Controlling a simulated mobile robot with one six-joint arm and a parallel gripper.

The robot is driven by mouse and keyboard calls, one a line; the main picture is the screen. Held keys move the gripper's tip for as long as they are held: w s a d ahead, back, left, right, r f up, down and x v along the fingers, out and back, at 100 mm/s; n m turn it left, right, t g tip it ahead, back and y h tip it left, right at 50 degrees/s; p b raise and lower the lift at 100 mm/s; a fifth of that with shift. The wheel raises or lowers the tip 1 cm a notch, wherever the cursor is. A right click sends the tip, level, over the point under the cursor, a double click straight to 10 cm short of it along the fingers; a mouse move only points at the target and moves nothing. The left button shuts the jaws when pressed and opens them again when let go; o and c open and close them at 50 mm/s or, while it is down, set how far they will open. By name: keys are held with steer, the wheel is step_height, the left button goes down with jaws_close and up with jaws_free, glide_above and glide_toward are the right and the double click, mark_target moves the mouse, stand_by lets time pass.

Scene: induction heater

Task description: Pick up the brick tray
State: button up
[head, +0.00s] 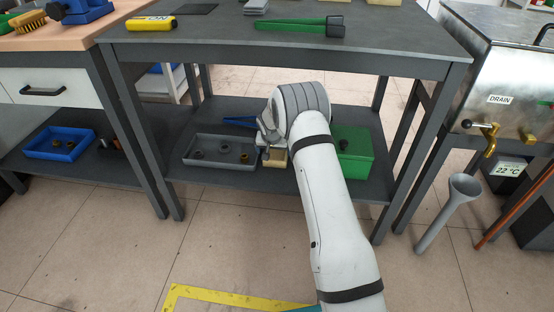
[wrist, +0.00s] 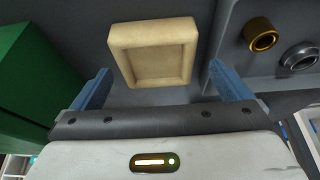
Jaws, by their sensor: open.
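The brick tray is a small beige square block with a shallow recess, lying on the lower shelf of the grey bench. In the wrist view the brick tray (wrist: 153,78) is upper centre, ahead of my gripper. In the head view the brick tray (head: 275,158) is partly hidden by my wrist. My gripper (wrist: 159,68) is open, its blue fingers spread wider than the tray, one to each side. No contact shows. In the head view my gripper (head: 266,138) is over the shelf, its fingers mostly hidden.
A grey parts tray (head: 195,165) with several rings sits left of the brick tray. A green box (head: 357,152) stands close on its right. The bench top (head: 400,45) overhangs the shelf, and bench legs (head: 402,150) flank it.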

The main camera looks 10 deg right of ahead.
mark_target(276, 155)
steer(key=x, duration=0.1)
steer(key=b+x, duration=0.1)
steer(key=x, duration=0.1)
steer(key=b+x, duration=0.1)
steer(key=shift+w+d+f, duration=0.15)
steer(key=shift+d+f, duration=0.05)
steer(key=shift+d, duration=0.1)
steer(key=shift+r, duration=0.1)
steer(key=c, duration=0.9)
